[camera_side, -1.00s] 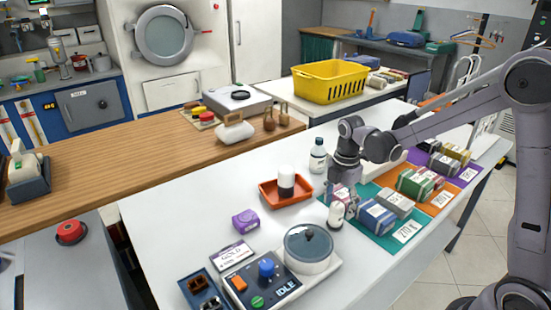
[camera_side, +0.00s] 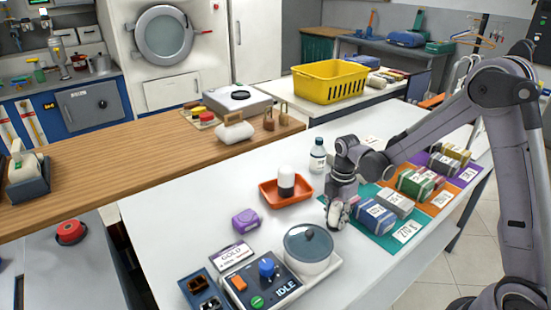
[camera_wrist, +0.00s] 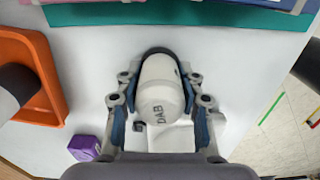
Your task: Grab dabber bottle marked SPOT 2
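A white bottle with a rounded top reading DAB (camera_wrist: 160,100) stands between the fingers of my gripper (camera_wrist: 160,92) in the wrist view. The fingers flank it closely; I cannot tell whether both press on it. In the side view my gripper (camera_side: 338,207) is low over the white table, around the bottle, which is mostly hidden. No SPOT 2 marking is legible. Another white bottle with a dark cap (camera_side: 318,156) stands behind my gripper, apart from it.
An orange tray (camera_side: 270,195) holding a white-and-dark container (camera_side: 286,182) is to the left. A purple block (camera_side: 245,220) and a lidded pot (camera_side: 309,246) are nearer the front. Wrapped bundles (camera_side: 375,216) lie on colored mats to the right.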

